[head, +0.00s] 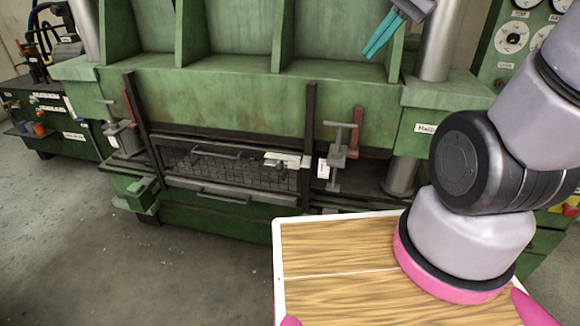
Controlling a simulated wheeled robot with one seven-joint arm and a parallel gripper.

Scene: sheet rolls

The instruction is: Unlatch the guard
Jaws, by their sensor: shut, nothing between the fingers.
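The guard (225,168) is a dark wire-mesh panel low on the front of a green press, standing between two dark uprights. It has a bar handle (215,153) near its top edge. A light grey metal piece that looks like the latch (288,160) lies across the guard's upper right corner by the right upright. Its exact engagement is too small to tell. My gripper (372,50) has teal fingers that are shut and empty. It is up and to the right of the guard and latch, in front of the press's upper frame, well apart from both.
T-handled screw clamps stand at the left (118,127) and right (338,155) of the guard. A second handle (222,197) sits below it. A thick steel column (437,45) stands right of my gripper. My wood-topped base fills the lower right. Floor at lower left is clear.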

